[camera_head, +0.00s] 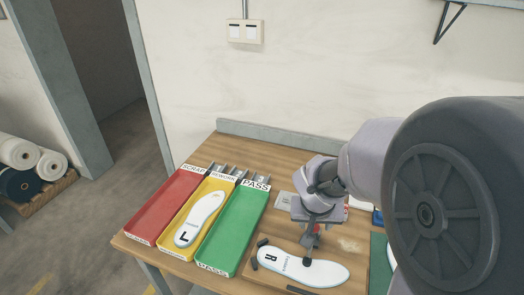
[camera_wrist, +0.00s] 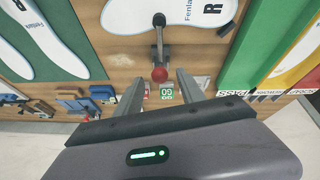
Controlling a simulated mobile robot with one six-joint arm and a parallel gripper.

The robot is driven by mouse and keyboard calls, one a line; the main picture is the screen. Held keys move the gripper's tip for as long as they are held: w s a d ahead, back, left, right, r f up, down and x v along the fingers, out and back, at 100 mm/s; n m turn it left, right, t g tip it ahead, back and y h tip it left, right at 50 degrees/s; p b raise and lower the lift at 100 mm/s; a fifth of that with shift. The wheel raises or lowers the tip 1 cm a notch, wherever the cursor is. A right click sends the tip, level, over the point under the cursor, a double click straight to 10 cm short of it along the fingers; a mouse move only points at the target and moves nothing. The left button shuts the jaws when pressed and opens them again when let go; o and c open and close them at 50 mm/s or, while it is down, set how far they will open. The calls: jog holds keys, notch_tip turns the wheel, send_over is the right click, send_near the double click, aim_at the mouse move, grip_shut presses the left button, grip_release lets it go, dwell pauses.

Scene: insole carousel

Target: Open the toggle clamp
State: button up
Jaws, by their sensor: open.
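The toggle clamp (camera_wrist: 159,40) stands on the wooden board in the wrist view. Its black tip rests on the white insole marked R (camera_wrist: 125,16), and its red ball knob (camera_wrist: 160,75) points towards my gripper. My gripper (camera_wrist: 160,80) is open, with one finger on each side of the knob; I cannot tell whether either touches it. In the head view my gripper (camera_head: 316,228) hangs down over the clamp, hiding most of it. The insole (camera_head: 328,271) lies flat beneath the clamp's black tip (camera_head: 307,262).
Red (camera_head: 166,207), yellow (camera_head: 179,253) and green (camera_head: 231,232) trays stand left of the clamp. The yellow one holds an insole marked L (camera_head: 198,222). Small blue parts (camera_wrist: 75,103) and a green card (camera_wrist: 166,92) lie near my fingers. A wall closes off the back.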

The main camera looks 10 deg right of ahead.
jog(key=b+x, duration=0.2)
jog(key=x, duration=0.6)
jog(key=shift+w+b, duration=0.1)
jog(key=shift+b, duration=0.3)
jog(key=shift+c, duration=0.5)
grip_shut()
dwell(0.3)
